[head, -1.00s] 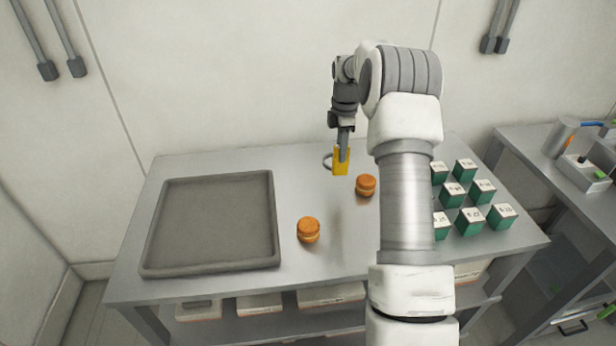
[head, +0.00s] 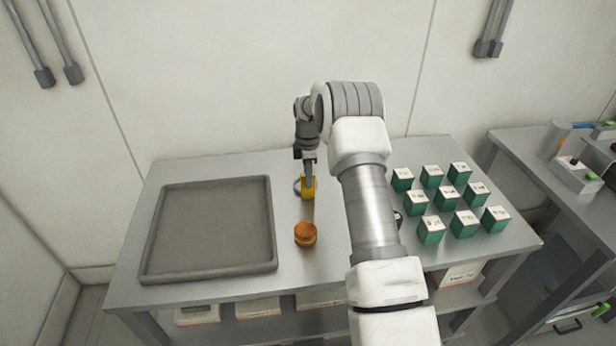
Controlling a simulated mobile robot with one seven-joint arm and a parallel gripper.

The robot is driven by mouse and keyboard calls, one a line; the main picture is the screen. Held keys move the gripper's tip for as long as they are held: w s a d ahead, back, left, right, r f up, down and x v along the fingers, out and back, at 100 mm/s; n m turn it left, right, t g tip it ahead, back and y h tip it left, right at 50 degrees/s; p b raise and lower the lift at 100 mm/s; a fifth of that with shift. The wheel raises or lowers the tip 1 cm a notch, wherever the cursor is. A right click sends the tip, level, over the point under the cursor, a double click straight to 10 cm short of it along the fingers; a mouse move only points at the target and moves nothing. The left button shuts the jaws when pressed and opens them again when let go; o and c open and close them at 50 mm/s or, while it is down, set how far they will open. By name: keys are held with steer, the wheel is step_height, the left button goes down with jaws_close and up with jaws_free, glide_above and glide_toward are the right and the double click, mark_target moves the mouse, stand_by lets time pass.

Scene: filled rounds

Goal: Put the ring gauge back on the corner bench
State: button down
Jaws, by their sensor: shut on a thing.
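My gripper (head: 308,178) is shut on the ring gauge, a yellow handle (head: 308,189) with a grey ring (head: 297,184) at its left side. The gauge is upright, low over the middle of the steel bench (head: 330,268) in front of me. I cannot tell if it touches the top. This bench stands against the wall; no label shows whether it is the corner bench. My fingertips are partly hidden by the gauge.
An orange round thing (head: 306,234) stands just in front of the gauge. A grey tray (head: 274,225) fills the bench's left. Several green boxes (head: 431,231) stand at the right, partly behind my arm. Another bench (head: 515,153) with equipment is farther right.

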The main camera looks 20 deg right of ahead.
steer(key=shift+f, duration=0.2)
steer(key=c, duration=0.7)
jaws_free()
steer(key=shift+c, duration=0.2)
steer(key=shift+r, duration=0.1)
